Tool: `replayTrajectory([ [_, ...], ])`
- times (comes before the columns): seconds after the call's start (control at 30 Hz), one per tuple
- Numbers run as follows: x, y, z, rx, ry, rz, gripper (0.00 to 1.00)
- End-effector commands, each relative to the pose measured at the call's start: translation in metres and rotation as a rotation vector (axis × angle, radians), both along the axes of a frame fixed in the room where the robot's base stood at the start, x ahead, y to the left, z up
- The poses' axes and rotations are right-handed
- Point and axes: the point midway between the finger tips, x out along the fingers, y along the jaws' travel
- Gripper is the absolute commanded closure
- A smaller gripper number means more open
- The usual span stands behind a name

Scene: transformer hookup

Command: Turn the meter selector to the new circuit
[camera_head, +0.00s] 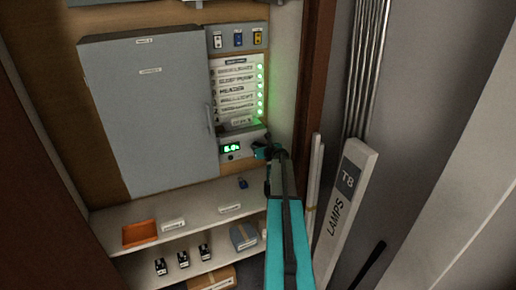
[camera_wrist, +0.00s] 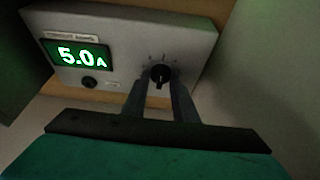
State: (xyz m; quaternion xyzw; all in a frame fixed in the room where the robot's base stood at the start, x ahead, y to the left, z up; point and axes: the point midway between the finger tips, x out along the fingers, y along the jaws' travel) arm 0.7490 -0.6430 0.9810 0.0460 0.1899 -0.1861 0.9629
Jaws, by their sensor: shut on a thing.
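The meter (camera_wrist: 115,40) is a pale box with a green display (camera_wrist: 82,56) reading 5.0A in the wrist view. In the head view the meter (camera_head: 240,143) sits below the column of labelled switches. The selector (camera_wrist: 160,74) is a small black knob with a pointer and tick marks above it, at the right of the meter's face. My gripper (camera_wrist: 160,95) has its two fingers on either side of the selector, shut on it. In the head view my gripper (camera_head: 266,151) reaches the right end of the meter and hides the selector.
A black round button (camera_wrist: 89,83) is below the display. A grey cabinet (camera_head: 145,105) is at the left. A LAMPS box (camera_head: 343,200) stands close at the right.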

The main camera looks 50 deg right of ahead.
Motion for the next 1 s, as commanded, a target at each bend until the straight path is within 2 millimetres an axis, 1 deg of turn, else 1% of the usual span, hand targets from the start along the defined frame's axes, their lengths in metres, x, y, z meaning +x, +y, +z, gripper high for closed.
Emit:
replayTrajectory([
  [0.1, 0.0000, -0.0015, 0.0002, 0.055, -0.022, -0.002, 0.97],
  [0.3, 0.0000, -0.0011, 0.0001, 0.103, -0.042, -0.001, 0.97],
  [0.73, -0.0001, -0.0010, 0.0004, 0.113, -0.047, -0.001, 0.97],
  [0.77, -0.0001, -0.0010, 0.0004, 0.113, -0.047, -0.001, 0.69],
  [0.8, -0.0002, -0.0010, 0.0003, 0.113, -0.047, -0.001, 0.63],
  [0.83, -0.0002, -0.0010, 0.0003, 0.112, -0.046, 0.000, 0.57],
  [0.87, -0.0001, -0.0009, 0.0003, 0.112, -0.046, 0.000, 0.56],
  [1.0, -0.0001, -0.0009, 0.0002, 0.112, -0.046, 0.000, 0.56],
])
